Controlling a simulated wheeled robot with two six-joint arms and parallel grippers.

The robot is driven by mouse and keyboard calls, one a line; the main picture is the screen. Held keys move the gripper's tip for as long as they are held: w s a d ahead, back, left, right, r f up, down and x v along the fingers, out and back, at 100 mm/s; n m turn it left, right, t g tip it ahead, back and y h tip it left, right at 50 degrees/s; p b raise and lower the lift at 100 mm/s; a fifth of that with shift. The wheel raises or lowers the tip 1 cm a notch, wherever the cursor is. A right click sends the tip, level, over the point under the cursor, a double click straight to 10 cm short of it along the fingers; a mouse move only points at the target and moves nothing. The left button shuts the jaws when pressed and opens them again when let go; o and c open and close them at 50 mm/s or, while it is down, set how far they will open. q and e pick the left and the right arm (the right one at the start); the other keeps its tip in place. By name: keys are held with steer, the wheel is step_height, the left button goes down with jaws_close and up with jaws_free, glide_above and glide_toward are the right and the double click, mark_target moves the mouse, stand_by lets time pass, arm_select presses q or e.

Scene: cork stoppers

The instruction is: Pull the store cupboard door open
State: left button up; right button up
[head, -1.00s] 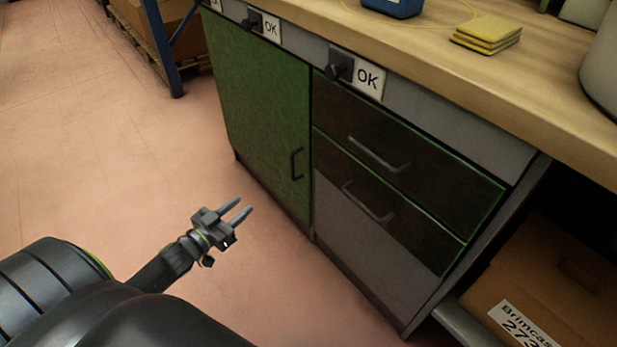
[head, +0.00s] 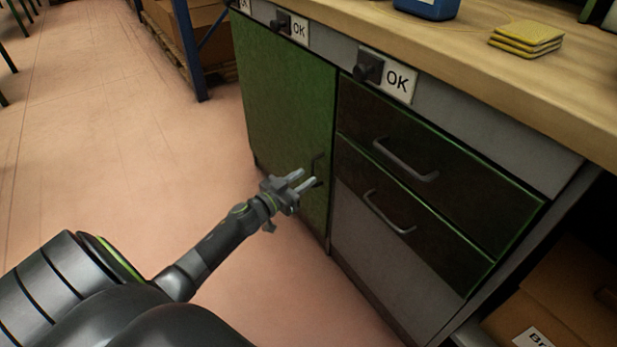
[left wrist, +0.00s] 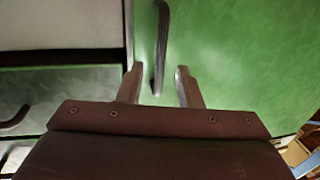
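The green store cupboard door (head: 285,105) is shut, flush with the cabinet front, left of the two drawers. Its dark bar handle (head: 317,166) is near the door's right edge, partly hidden by my gripper in the head view. My left gripper (head: 305,179) is open just in front of the handle. In the left wrist view the handle (left wrist: 161,50) runs upright, with its lower end between the two open fingers (left wrist: 159,84); I cannot tell if they touch it. The door (left wrist: 230,50) fills much of that view. My right gripper is not in view.
Two dark drawers with bar handles (head: 405,160) are right of the door. The wooden worktop (head: 470,60) above holds yellow sponges (head: 526,38) and a blue container (head: 427,8). A cardboard box (head: 565,290) is at lower right. Floor (head: 120,150) left of the cabinet is clear.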

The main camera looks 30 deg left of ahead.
arm_select(q)
steer(key=shift+w+d, duration=0.25)
steer(key=shift+w, duration=1.05)
steer(key=shift+c, duration=0.2)
jaws_close()
